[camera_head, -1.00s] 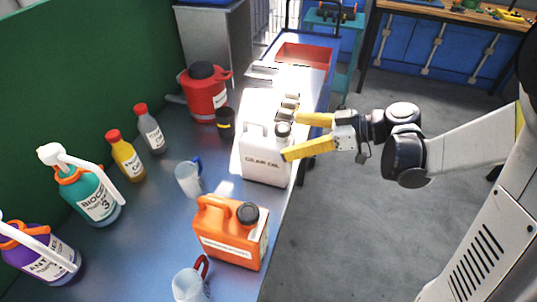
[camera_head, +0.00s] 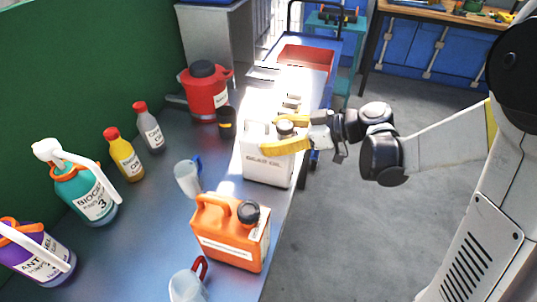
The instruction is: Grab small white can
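The white can (camera_head: 262,170), labelled as gear oil, stands upright near the right edge of the blue-grey bench. The near finger crosses the can's front upper face and the far finger lies behind the cap. The fingers look open; whether they touch the can cannot be told. The near finger hides part of the can's front.
An orange canister (camera_head: 230,232) stands in front of the can. A clear jug (camera_head: 188,178) and a black cup (camera_head: 226,122) are to its left. A red canister (camera_head: 205,92) stands farther back. Bottles line the green wall. Open floor (camera_head: 350,235) lies right of the bench.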

